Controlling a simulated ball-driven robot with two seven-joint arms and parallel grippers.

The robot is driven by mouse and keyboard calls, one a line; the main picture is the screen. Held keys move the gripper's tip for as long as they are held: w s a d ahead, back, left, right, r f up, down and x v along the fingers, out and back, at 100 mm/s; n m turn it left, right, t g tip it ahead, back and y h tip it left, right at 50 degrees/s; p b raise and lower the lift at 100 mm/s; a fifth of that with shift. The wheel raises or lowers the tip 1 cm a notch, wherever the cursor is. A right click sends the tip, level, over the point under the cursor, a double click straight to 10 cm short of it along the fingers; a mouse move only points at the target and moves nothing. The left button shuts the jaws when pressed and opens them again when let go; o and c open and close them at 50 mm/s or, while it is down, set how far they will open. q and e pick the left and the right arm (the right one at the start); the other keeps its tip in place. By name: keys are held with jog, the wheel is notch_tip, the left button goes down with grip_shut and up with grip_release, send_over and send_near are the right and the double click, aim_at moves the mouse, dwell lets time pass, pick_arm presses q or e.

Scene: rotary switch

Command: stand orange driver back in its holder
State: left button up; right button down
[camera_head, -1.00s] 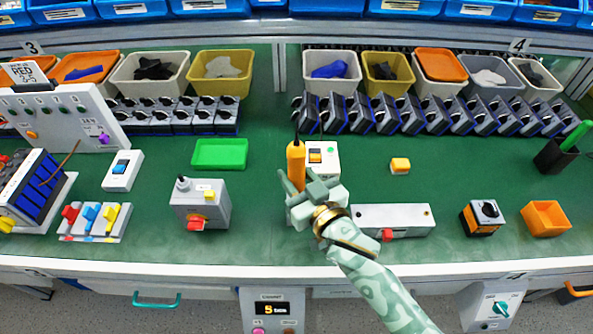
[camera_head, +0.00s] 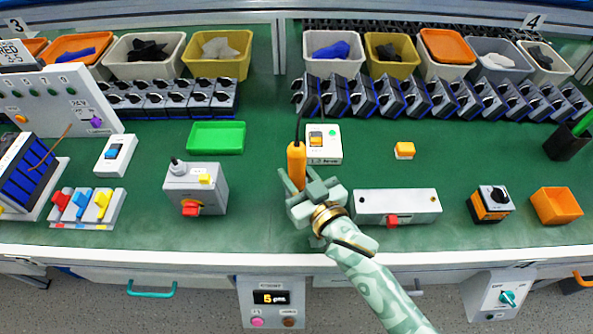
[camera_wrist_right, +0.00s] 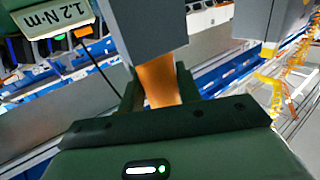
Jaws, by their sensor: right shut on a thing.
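The orange driver (camera_head: 296,160) stands roughly upright in my right gripper (camera_head: 297,180), with a dark cable rising from its top. The gripper is shut on it, over the front-middle of the green bench. In the right wrist view the driver's orange body (camera_wrist_right: 158,80) shows between the jaws. Its lower end is hidden, so I cannot tell whether it touches anything. No empty holder is clearly visible; one could be hidden behind the gripper. A dark cup (camera_head: 565,146) with a green stick stands at the far right. My left gripper is not in view.
A white box (camera_head: 331,155) with an orange switch stands just behind the driver. A long grey box (camera_head: 415,205) lies right of the gripper, and a grey switch box (camera_head: 208,190) stands to the left. A green tray (camera_head: 216,138) lies behind. Bench between is clear.

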jog(key=shift+f, duration=0.2)
dwell(0.6)
jog(key=c, duration=0.9)
grip_release()
jog(key=shift+f, duration=0.1)
jog(key=shift+s, duration=0.1)
jog(key=p+v, duration=0.3)
jog(key=v, duration=1.3)
jog(key=shift+d, duration=0.1)
